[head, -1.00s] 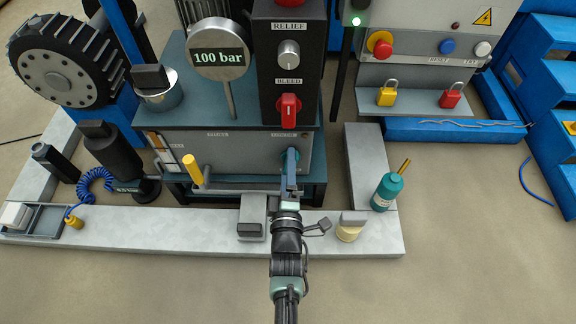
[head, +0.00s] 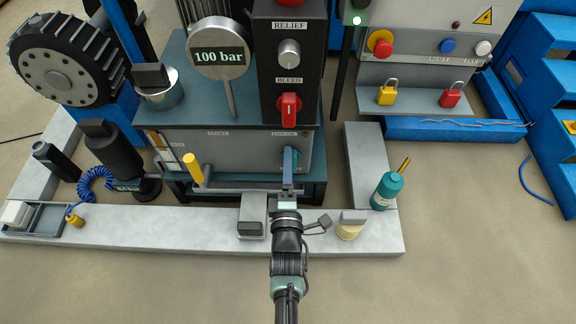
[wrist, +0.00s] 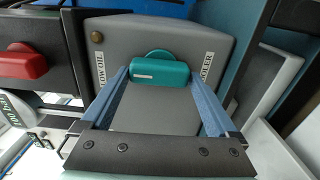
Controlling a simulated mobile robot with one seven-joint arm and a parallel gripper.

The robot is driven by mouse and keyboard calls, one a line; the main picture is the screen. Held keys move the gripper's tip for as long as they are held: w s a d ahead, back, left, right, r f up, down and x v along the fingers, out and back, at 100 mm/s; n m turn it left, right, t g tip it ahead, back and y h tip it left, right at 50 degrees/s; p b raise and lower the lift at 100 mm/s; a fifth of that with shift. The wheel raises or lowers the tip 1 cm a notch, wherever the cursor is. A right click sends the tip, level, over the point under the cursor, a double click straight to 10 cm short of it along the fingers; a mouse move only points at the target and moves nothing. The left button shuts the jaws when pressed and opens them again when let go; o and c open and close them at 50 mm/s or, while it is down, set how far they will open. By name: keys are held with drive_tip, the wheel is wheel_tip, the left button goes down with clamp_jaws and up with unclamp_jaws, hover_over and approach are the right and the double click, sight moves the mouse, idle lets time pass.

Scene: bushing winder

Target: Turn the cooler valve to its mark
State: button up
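The cooler valve is a teal handle (wrist: 160,74) on a round teal base, set in a grey panel beside the COOLER label in the wrist view. The handle lies across the picture there. In the head view, the valve (head: 294,155) shows low on the right of the panel, partly hidden by my gripper. My gripper (wrist: 160,72) is open, its two blue fingers spread wide, with the handle between the fingertips. The fingertips are close to the handle's two ends; I cannot tell if they touch. No mark on the valve is readable.
A red bleed knob (head: 289,110) is above the valve, and a gauge (head: 218,49) reads 100 bar. A yellow lever (head: 193,169) sticks out left of the valve. A grey ledge (head: 150,228) in front carries a small grey block and a teal bottle (head: 386,191).

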drive_tip(key=s+p, duration=0.6)
drive_tip(key=s, duration=0.7)
idle(0.5)
